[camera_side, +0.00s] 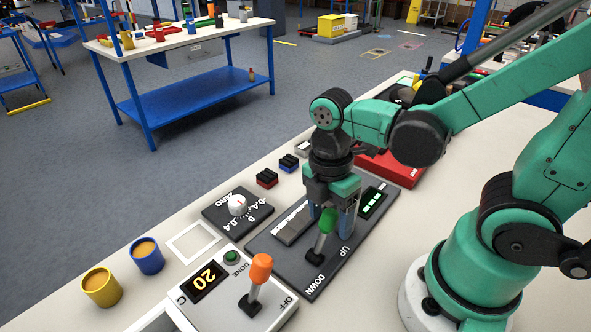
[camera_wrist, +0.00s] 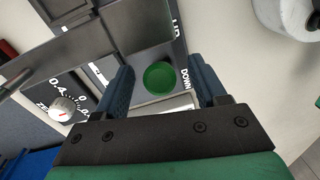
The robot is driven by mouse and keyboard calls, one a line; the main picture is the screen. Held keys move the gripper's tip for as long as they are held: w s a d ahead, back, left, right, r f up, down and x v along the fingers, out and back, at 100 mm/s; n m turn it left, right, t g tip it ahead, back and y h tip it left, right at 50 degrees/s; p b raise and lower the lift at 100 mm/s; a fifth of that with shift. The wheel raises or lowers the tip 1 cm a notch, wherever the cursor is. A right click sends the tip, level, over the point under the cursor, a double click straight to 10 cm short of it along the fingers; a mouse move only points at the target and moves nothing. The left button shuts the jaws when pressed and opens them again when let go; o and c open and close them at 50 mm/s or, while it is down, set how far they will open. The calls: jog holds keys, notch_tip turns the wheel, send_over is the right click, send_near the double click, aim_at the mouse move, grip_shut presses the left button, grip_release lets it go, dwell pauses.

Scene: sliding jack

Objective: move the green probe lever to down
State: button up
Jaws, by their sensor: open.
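The green probe lever (camera_side: 328,219) stands on a dark panel (camera_side: 268,256) marked UP and DOWN. My gripper (camera_side: 331,211) is open and points down over the knob. In the wrist view the round knob (camera_wrist: 159,76) lies between the two blue fingers of my gripper (camera_wrist: 161,80), with a gap on each side. The DOWN label (camera_wrist: 185,79) shows beside the right finger. The lever's foot is hidden in the wrist view.
A controller box (camera_side: 233,292) with an orange lever (camera_side: 259,271) stands close in front of the panel. A zero dial (camera_side: 237,206) lies left of it. Yellow (camera_side: 101,288) and blue (camera_side: 147,256) cups stand at the left. A red box (camera_side: 393,168) lies behind.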

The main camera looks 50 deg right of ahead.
grip_shut()
dwell(1.4)
